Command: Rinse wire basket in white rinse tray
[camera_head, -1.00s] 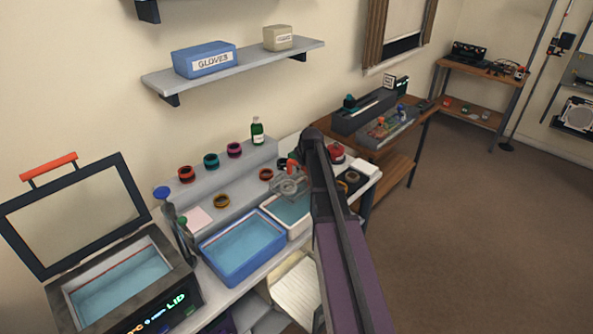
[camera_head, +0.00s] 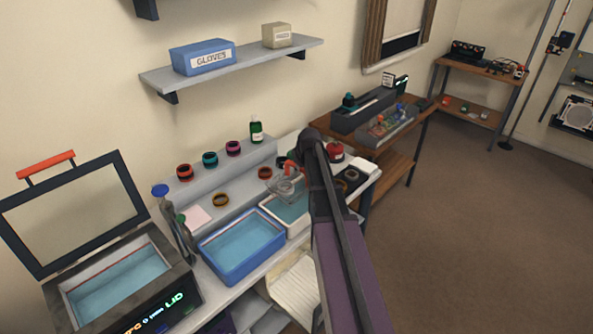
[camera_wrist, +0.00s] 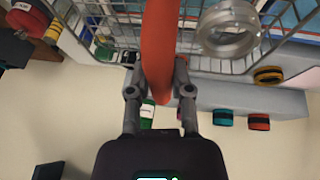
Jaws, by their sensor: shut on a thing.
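My gripper (camera_wrist: 158,95) is shut on the orange handle (camera_wrist: 158,45) of the wire basket (camera_wrist: 110,30) in the wrist view. A clear glass lens ring (camera_wrist: 230,35) sits in the basket. In the head view the basket (camera_head: 284,187) hangs at or just above the white rinse tray (camera_head: 268,216), which holds blue-green liquid. I cannot tell whether the basket touches the liquid. My arm hides the tray's right part and most of my gripper.
A blue tray of liquid (camera_head: 240,268) stands left of the white tray. An open ultrasonic-style bath (camera_head: 75,296) and bottles (camera_head: 175,225) are further left. Several coloured rings and a green bottle (camera_head: 256,131) sit on the grey riser (camera_head: 215,178) behind.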

